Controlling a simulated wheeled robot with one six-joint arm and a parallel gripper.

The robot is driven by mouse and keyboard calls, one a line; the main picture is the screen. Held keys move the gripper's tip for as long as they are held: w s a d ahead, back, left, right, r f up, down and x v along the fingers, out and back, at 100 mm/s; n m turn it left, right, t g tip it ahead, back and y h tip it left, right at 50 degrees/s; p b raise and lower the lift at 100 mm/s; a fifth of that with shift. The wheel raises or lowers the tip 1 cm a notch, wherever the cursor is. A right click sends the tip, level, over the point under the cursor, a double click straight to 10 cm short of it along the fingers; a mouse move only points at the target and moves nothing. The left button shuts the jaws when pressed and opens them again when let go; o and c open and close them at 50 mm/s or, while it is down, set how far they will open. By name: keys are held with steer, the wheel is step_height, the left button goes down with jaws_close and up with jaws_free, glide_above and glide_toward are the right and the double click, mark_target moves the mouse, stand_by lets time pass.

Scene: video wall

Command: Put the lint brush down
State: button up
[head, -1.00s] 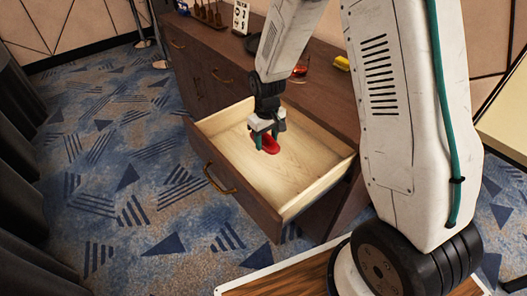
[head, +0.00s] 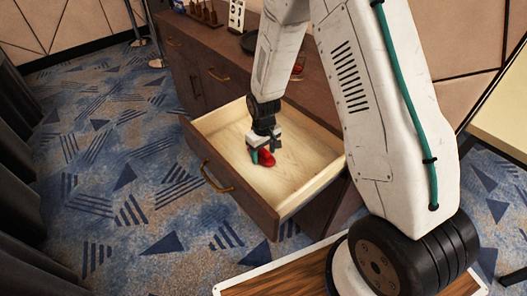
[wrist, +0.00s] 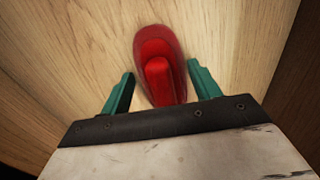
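The red lint brush (head: 266,158) is in the open drawer (head: 313,187), at or just above its pale wooden floor. It also shows in the wrist view (wrist: 158,50), lengthwise between my fingers. My gripper (head: 264,152) is low inside the drawer, over the brush. In the wrist view its green fingers (wrist: 161,78) are spread, with a clear gap on the left of the brush and little or none on the right. The brush's near end is hidden by the gripper body.
The dark wooden cabinet (head: 185,75) stands behind the drawer, with bottles and a white card on top. The drawer walls rise around my gripper. Bare drawer floor lies to the right of the brush. Patterned carpet is open on the left.

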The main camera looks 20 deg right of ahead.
steer(key=shift+o, duration=0.3)
steer(key=shift+r, duration=0.1)
step_height(320, 180, up, 12)
step_height(320, 180, up, 11)
glide_above(264, 149)
steer(key=s, duration=0.5)
steer(key=s+d+r+m, duration=0.1)
steer(key=s+r, duration=0.3)
steer(key=s, duration=0.4)
steer(key=s+d+r+m, duration=0.1)
steer(key=s+r, duration=0.3)
steer(key=s, duration=0.4)
steer(key=s+r+m+t, duration=0.1)
steer(key=s+r, duration=0.4)
steer(key=s, duration=0.3)
steer(key=shift+s+d+m, duration=0.2)
steer(key=shift+d+m, duration=0.1)
steer(key=shift+d, duration=0.1)
